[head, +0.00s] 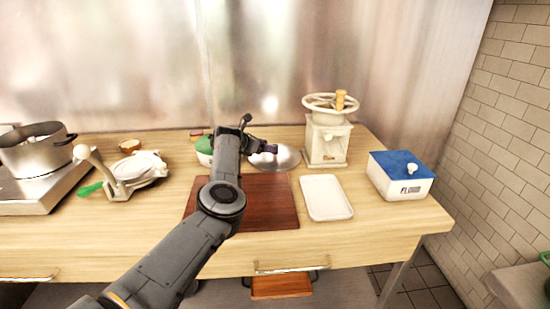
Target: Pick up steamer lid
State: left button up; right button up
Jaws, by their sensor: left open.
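A shiny silver round piece (289,158), which looks like the steamer lid, lies at the back middle of the wooden table. My left arm reaches up across the table and hides part of the area to its left. My left gripper (266,149) is open over the left part of the lid. Whether its fingers touch the lid, I cannot tell. My right gripper is not in view.
A brown board (270,205) lies in front of the lid. A white tray (326,197), a cream hand-wheel grinder (327,140) and a blue-lidded flour box (400,178) stand to the right. A pot (38,155) and a white press (130,175) are left. A green-and-white item (204,150) is behind my arm.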

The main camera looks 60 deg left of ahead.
pick_arm(q)
jog(key=shift+x, duration=1.3)
grip_shut()
